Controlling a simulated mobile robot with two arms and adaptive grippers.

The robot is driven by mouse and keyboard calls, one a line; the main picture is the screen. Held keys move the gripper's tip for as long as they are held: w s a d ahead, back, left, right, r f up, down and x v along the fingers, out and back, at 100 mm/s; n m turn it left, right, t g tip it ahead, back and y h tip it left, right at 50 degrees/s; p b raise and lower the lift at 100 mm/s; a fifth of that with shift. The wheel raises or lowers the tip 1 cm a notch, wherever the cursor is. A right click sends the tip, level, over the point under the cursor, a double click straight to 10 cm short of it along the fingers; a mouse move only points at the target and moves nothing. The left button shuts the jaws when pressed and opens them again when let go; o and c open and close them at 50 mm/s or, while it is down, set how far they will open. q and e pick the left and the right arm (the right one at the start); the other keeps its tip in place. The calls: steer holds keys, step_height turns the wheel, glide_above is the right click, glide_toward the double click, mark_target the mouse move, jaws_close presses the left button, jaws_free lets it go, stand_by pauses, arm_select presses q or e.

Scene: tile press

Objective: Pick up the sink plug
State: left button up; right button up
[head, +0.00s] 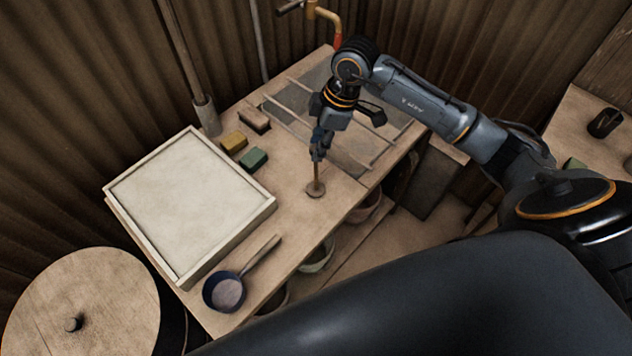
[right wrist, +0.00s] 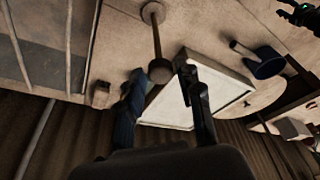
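The sink plug (head: 316,189) looks like a brown round disc with a thin upright stem, standing on the wooden bench. In the right wrist view the sink plug (right wrist: 156,40) shows its stem ending in a round knob. My right gripper (head: 317,154) is over the plug, pointing down at the stem top. In the right wrist view its two fingers (right wrist: 161,78) are spread apart, with the knob in the gap between them; I see no finger touching it. A dark jointed shape at the top right, apparently my left gripper (right wrist: 297,13), is too small and cut off to read.
A pale framed tray (head: 190,205) lies left of the plug, with a dark blue pan (head: 224,291) in front. Yellow (head: 233,141), green (head: 254,160) and brown (head: 254,120) blocks sit behind. A rack with bars (head: 290,119) is at the back. Bare bench surrounds the plug.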

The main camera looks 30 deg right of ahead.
mark_target(316, 171)
steer(key=x, duration=0.6)
steer(key=shift+p, duration=0.4)
steer(key=shift+a, duration=0.15)
jaws_close()
